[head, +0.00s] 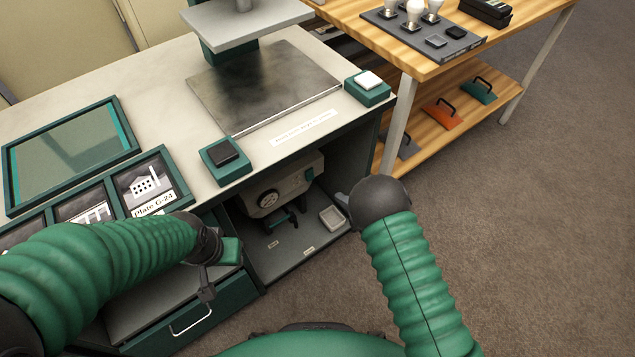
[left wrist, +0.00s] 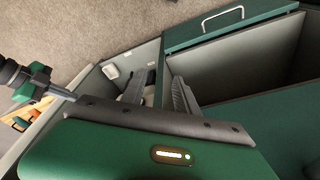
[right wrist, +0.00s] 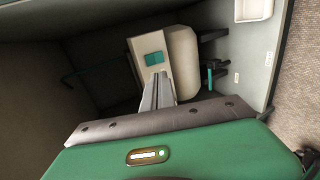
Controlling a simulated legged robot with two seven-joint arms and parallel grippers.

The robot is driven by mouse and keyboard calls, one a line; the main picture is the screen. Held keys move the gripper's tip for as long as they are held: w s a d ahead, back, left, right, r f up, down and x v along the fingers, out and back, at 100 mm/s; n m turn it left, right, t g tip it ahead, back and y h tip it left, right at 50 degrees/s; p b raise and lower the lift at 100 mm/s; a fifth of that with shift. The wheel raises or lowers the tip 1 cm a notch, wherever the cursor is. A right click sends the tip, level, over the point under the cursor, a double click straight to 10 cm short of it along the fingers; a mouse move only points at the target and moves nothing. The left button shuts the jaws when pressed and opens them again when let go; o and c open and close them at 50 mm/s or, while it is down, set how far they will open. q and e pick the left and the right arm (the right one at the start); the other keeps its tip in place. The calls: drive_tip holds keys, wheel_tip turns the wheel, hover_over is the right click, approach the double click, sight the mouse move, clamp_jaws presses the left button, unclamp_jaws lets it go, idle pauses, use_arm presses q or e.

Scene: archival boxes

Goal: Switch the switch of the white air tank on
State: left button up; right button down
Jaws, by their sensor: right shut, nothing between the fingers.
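The white air tank (head: 284,185) sits inside the open cabinet bay, with a round dial on its front. In the right wrist view the tank (right wrist: 184,62) has a teal rocker-like switch (right wrist: 154,58) on its near face; which way it is set I cannot tell. My right gripper (right wrist: 158,88) is shut and empty, its fingertips just below the switch in that view; contact is unclear. In the head view the right wrist mostly hides its fingers. My left gripper (left wrist: 158,90) is open and empty, near the front of the cabinet.
The bay's floor (head: 299,249) holds a small white tray (head: 332,218). Above are the worktop with a black button (head: 224,152) and a white button (head: 368,80). A drawer (head: 190,320) is left of the bay, and a wooden table (head: 450,60) stands right.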

sight(310, 178)
drive_tip(key=b+x, duration=0.7)
drive_tip(key=x, duration=0.7)
drive_tip(key=shift+s+a, duration=0.2)
drive_tip(key=shift+w+a+r, duration=0.1)
drive_tip(key=shift+w+a, duration=0.1)
drive_tip(key=shift+w, duration=0.05)
drive_tip(key=shift+f+b, duration=0.35)
drive_tip(key=shift+b, duration=0.4)
drive_tip(key=shift+w+a+r+t+y, duration=0.1)
drive_tip(key=shift+r+t+y, duration=0.15)
drive_tip(key=shift+t+y, duration=0.05)
drive_tip(key=shift+r, duration=0.1)
